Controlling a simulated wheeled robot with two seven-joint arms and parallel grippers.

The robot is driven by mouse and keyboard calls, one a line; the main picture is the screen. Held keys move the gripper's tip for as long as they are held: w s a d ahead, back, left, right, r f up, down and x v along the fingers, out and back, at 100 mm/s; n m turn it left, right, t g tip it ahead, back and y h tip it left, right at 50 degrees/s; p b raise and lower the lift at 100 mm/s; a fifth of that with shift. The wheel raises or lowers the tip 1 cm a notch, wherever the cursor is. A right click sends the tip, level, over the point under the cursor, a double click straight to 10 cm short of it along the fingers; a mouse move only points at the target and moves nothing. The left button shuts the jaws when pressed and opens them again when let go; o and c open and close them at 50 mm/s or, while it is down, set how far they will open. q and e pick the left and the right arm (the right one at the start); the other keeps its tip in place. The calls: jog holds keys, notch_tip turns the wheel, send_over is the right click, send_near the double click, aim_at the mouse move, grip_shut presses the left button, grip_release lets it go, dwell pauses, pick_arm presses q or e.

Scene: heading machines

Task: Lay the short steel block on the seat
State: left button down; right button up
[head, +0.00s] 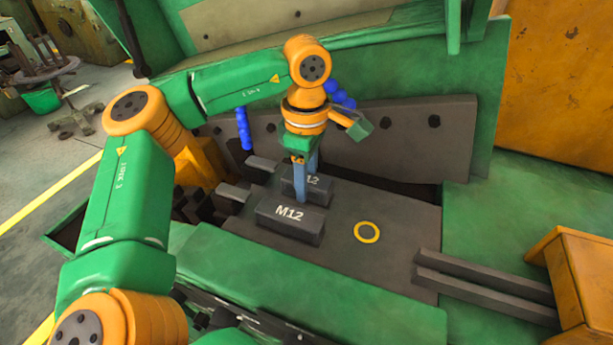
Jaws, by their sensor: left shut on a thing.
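The short steel block (322,184) is dark grey, with "12" showing of its label. It is at the back of the dark steel plate, and the fingers partly hide it. My left gripper (304,182) points down with its blue-grey fingers shut on this block, one in front and one behind. I cannot tell whether the block touches the plate. A longer dark block marked "M12" (290,217) lies just in front of it. A yellow ring (367,232) marks a spot on the plate to the right, likely the seat; it is bare. My right gripper is not in view.
Two dark parallel bars (485,287) lie at the right of the plate (395,215). A dark upright wall with holes (400,135) stands behind. Blue segmented hoses (243,128) hang near my arm. An orange box (580,280) stands at the right. The plate around the ring is clear.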

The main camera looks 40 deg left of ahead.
pick_arm(q)
jog(key=shift+w+f, duration=0.1)
jog(key=shift+f, duration=0.15)
jog(key=shift+c, duration=2.2)
grip_release()
jog(key=shift+d+r, duration=0.1)
jog(key=shift+r, duration=0.15)
notch_tip(320, 180, up, 6)
jog(key=shift+r+b, duration=0.15)
jog(key=shift+b, duration=0.25)
notch_tip(320, 180, up, 6)
jog(key=shift+f+p, duration=0.1)
jog(key=shift+p, duration=0.75)
